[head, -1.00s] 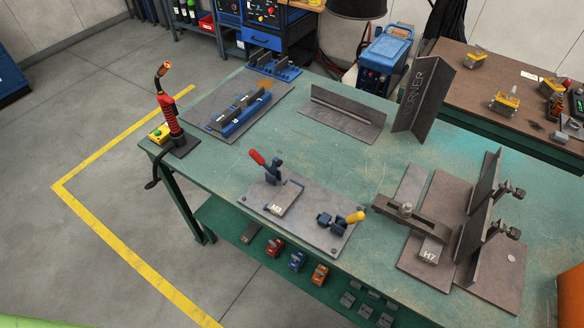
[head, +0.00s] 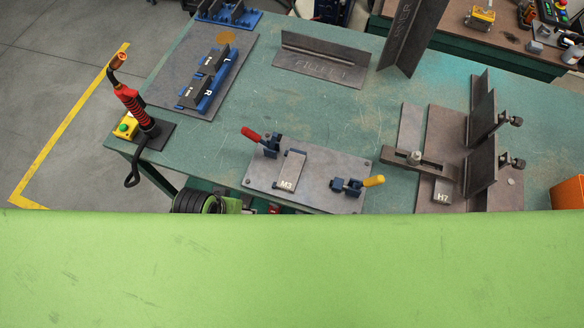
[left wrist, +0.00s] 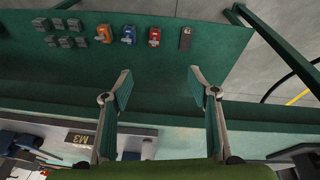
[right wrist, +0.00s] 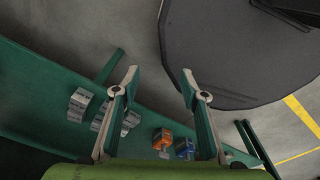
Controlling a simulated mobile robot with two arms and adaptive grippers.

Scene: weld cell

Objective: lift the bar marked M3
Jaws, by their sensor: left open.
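The bar marked M3 (head: 291,168) is a flat grey bar lying on a grey fixture plate (head: 324,180) near the table's front edge. A red-handled clamp (head: 263,142) stands at its back left end. Its M3 label (left wrist: 78,138) shows at the lower left of the left wrist view, partly behind a finger. My left gripper (left wrist: 160,72) is open and empty, near the table's front edge with the lower shelf behind it. My right gripper (right wrist: 160,75) is open and empty, over the lower shelf's side. Neither gripper shows in the head view.
A yellow-handled clamp (head: 357,184) is right of the bar. A fixture with an H7 bar (head: 442,191) stands further right. A torch (head: 131,100) stands at the table's left end. A light green surface hides the lower head view. The shelf (left wrist: 160,45) holds several small parts.

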